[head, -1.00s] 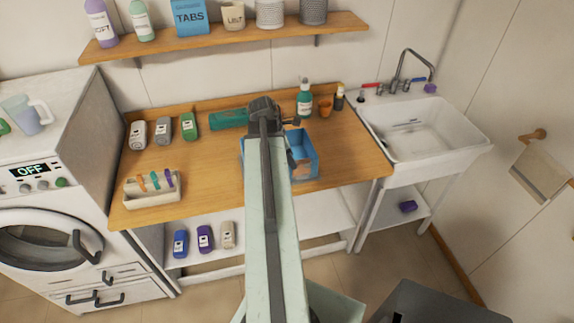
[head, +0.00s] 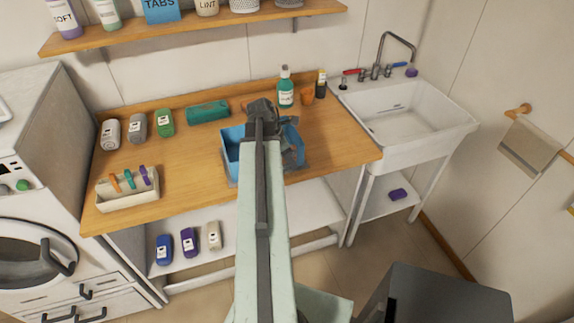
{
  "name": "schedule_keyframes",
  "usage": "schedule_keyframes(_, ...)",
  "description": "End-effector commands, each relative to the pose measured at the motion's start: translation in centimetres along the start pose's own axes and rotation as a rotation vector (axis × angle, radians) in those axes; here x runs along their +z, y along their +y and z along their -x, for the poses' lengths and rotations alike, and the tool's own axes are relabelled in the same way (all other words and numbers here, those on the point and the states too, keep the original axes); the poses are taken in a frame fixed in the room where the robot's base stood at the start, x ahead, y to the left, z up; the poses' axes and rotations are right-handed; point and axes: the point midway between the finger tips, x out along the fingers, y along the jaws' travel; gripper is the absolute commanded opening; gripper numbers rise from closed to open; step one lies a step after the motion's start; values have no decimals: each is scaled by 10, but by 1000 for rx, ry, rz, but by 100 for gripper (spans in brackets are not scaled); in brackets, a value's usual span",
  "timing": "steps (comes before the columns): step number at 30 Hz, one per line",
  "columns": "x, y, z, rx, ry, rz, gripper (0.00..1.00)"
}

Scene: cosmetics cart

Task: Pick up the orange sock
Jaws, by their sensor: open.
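No orange sock can be made out for certain. The blue bin (head: 231,158) stands on the wooden counter, and my arm crosses in front of its middle. Greyish stuff shows in its right part (head: 292,156), but I cannot tell what it is. My gripper (head: 278,127) is over the back of the bin, dark grey, and open. Its fingertips are largely hidden behind my own arm, and nothing is visibly held.
A sink (head: 405,115) is at right, a washer (head: 35,240) at left, a shelf (head: 200,27) above.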

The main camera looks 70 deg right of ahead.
Motion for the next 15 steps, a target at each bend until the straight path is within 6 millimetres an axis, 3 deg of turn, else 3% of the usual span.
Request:
schedule_keyframes(1, -1, 0, -8, 0, 0, -1, 46)
schedule_keyframes(7, 0, 0, -4, 0, 0, -1, 44)
schedule_keyframes(12, 1, 0, -4, 0, 0, -1, 0)
schedule_keyframes(15, 1, 0, -4, 0, 0, -1, 0)
